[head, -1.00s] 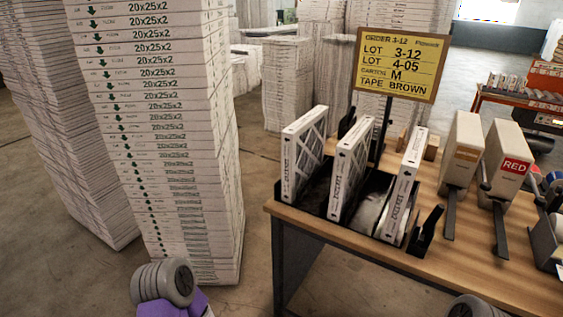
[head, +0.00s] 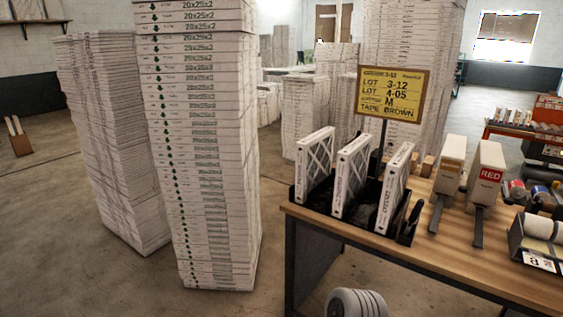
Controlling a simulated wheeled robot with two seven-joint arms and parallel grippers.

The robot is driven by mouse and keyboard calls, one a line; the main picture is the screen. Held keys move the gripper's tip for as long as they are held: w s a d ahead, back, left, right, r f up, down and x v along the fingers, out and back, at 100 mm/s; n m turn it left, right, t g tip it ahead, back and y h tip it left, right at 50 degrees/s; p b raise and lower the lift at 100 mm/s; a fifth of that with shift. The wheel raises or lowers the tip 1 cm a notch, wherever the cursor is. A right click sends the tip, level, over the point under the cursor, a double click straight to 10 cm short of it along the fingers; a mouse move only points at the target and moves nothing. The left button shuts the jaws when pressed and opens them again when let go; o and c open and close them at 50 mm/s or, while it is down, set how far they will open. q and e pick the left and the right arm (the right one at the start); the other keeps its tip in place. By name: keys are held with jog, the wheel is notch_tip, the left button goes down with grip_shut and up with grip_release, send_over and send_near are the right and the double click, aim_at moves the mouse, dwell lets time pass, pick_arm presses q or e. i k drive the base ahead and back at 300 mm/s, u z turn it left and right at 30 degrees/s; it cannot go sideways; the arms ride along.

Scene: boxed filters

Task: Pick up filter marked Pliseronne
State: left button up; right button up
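Three white-framed filters stand upright, slightly tilted, in a black slotted rack (head: 407,234) on the wooden table (head: 440,262): a left one (head: 316,165), a middle one (head: 352,176) and a right one (head: 394,187). Each has dark print on its narrow edge, too small to read, so I cannot tell which is marked Pliseronne. Neither of my grippers shows. Only a rounded grey part of my arm (head: 355,303) appears at the bottom edge, in front of the table, apart from the filters.
A yellow order sign (head: 393,95) stands behind the rack. Two tape dispensers (head: 450,165) (head: 488,173), one labelled RED, stand right of it. Tall stacks of boxed filters (head: 205,150) rise left of the table. Floor is open between stack and table.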

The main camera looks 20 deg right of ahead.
aim_at(314, 152)
jog(key=u, duration=0.4)
jog(key=i, duration=1.2)
jog(key=z, duration=0.15)
